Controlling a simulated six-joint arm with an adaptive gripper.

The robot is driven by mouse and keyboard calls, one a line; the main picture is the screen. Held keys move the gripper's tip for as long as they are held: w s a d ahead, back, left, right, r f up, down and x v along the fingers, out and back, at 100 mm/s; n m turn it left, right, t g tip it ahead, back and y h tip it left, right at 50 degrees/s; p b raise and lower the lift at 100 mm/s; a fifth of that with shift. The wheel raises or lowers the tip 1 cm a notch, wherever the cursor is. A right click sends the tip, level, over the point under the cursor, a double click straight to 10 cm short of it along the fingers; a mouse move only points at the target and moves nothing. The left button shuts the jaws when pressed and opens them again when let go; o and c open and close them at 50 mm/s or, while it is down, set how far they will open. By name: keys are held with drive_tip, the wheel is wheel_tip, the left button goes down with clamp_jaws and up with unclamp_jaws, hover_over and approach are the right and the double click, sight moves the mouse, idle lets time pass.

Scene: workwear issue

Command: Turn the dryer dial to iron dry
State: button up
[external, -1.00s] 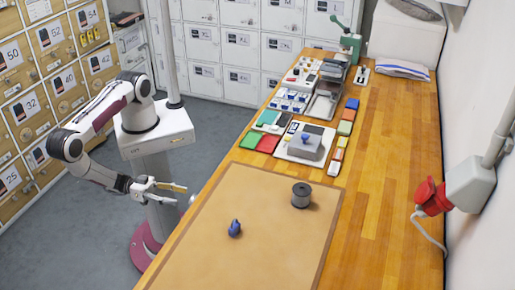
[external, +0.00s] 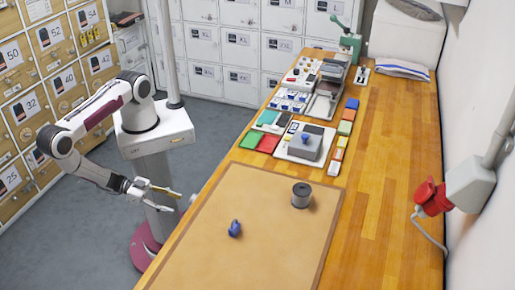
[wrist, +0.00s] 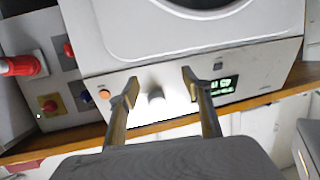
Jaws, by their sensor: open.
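The white dryer (wrist: 230,50) fills the upper part of the wrist view, with its front panel facing me. The pale round dial (wrist: 156,97) sits on that panel and appears between my fingertips. My gripper (wrist: 159,86) is open and empty. The distance from the fingertips to the dial is hard to judge, and no contact is clear. The dial's pointer and markings are washed out and unreadable. A lit green display (wrist: 222,86) is right of the dial; its text is too small to read. In the external view my gripper (external: 168,199) is beside the worktop's left edge.
An orange button (wrist: 104,94) is on the panel's left. A red plug (wrist: 20,66) and a red-and-yellow switch (wrist: 48,105) are further left. The external view shows a wooden worktop (external: 385,190) with a dark spool (external: 301,195) and a small blue object (external: 235,229).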

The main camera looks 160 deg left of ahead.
drive_tip(key=s+d+f+m+g+h, duration=0.3)
drive_tip(key=s+d+f+g+h, duration=0.25)
drive_tip(key=d+f, duration=0.45)
drive_tip(key=d+r+m+g+h, duration=0.2)
drive_tip(key=d+r+h, duration=0.1)
drive_tip(key=d, duration=0.5)
drive_tip(key=shift+s+r+h, duration=0.15)
drive_tip(key=shift+h, duration=0.4)
idle(0.6)
